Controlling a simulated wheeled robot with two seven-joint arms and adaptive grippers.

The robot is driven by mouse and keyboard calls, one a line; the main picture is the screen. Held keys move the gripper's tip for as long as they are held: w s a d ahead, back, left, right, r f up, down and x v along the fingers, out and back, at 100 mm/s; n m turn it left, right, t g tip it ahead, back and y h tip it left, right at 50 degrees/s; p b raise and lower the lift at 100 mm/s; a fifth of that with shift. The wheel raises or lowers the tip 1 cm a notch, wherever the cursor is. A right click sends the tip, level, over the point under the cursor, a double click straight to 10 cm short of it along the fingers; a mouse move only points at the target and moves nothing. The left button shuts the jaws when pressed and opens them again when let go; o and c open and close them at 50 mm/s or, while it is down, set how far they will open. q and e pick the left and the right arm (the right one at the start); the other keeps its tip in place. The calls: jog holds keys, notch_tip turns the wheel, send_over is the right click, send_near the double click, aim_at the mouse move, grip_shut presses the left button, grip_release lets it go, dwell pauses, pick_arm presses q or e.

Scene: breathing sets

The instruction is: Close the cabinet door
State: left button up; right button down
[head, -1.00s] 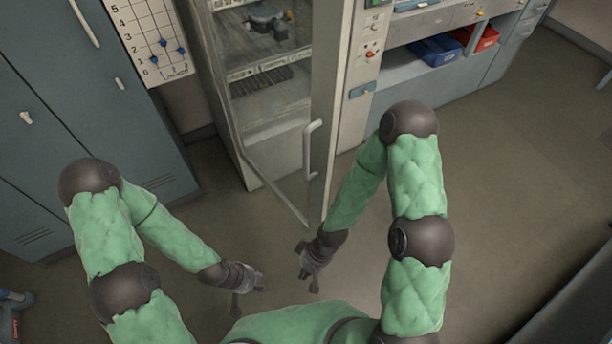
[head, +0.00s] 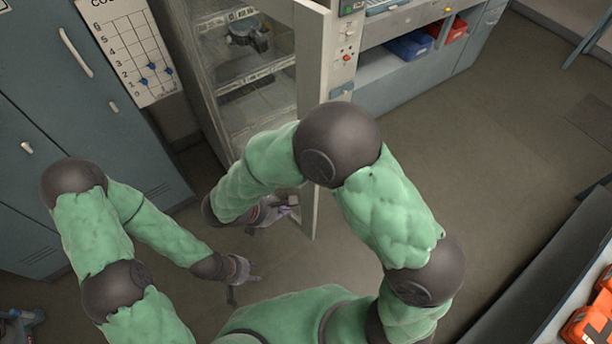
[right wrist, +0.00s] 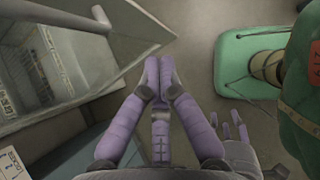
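The cabinet (head: 212,110) is tall and pale, with glass and shelves inside. Its glazed door (head: 314,70) stands open, its free edge pointing down in the head view. My right forearm covers the middle of the door, and its handle is hidden. My right gripper (head: 284,208) is just left of the door's lower edge. In the right wrist view its two purple fingers (right wrist: 158,75) meet at the tips with nothing between them. A glazed panel (right wrist: 85,60) lies at upper left there; contact is not visible. My left gripper (head: 242,272) hangs low over the floor, away from the door; its fingers are too small to read.
Grey-blue lockers (head: 70,120) with a wall chart (head: 130,45) stand at left. A counter unit with a blue bin (head: 408,45) and a red bin (head: 452,28) is right of the door. The floor (head: 500,130) at right is open. A bench with orange items (head: 592,325) is at lower right.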

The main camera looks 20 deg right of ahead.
notch_tip(320, 180, up, 5)
jog(key=w+a+n+t, duration=0.1)
jog(key=w+t, duration=0.1)
jog(key=w+d+f+b, duration=0.1)
jog(key=w+d+f, duration=0.4)
jog(key=d+f, duration=0.2)
jog(key=shift+w+d+h, duration=0.15)
jog(key=shift+d+h, duration=0.25)
jog(key=shift+d, duration=0.9)
